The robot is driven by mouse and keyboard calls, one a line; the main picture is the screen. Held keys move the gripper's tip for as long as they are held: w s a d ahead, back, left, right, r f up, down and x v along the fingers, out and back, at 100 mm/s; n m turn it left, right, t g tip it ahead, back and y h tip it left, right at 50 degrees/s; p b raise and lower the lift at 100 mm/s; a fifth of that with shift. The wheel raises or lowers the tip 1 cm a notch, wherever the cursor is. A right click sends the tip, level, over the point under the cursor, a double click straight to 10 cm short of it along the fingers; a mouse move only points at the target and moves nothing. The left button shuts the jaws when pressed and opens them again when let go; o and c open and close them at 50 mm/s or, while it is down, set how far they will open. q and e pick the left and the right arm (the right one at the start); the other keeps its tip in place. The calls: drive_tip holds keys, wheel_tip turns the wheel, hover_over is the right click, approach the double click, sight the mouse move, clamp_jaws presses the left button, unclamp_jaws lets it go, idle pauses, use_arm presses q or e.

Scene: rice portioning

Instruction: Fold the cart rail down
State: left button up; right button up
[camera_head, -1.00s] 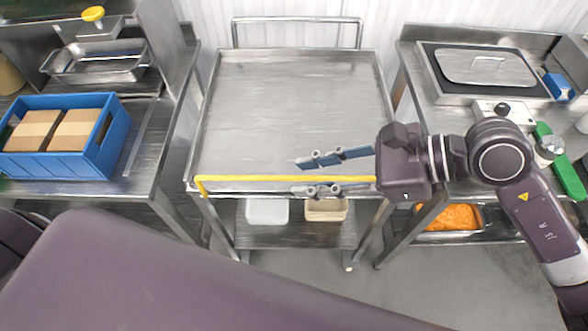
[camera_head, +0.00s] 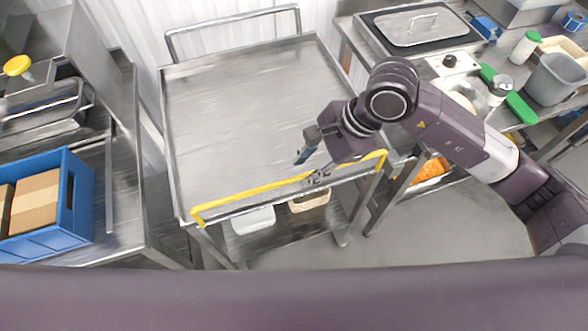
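The steel cart (camera_head: 235,105) stands in the middle of the view with an empty top. Its yellow rail (camera_head: 250,191) runs along the near edge at about the height of the top, with bent ends at left and right. My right gripper (camera_head: 311,166) is at the rail, right of its middle. Its fingers are apart, one on the cart-top side of the rail and one at the rail's near side. Whether either finger touches the rail cannot be told. My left gripper is not in view.
A blue crate with boxes (camera_head: 75,215) sits on the left counter. A white tub (camera_head: 253,220) and a tan tub (camera_head: 310,201) are on the cart's lower shelf.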

sight(292, 179)
drive_tip(key=x, duration=0.2)
drive_tip(key=shift+a+f+p, duration=0.2)
drive_tip(key=shift+a+p, duration=0.1)
drive_tip(key=shift+a, duration=0.05)
drive_tip(key=shift+x, duration=0.8)
drive_tip(key=c, duration=0.7)
clamp_jaws()
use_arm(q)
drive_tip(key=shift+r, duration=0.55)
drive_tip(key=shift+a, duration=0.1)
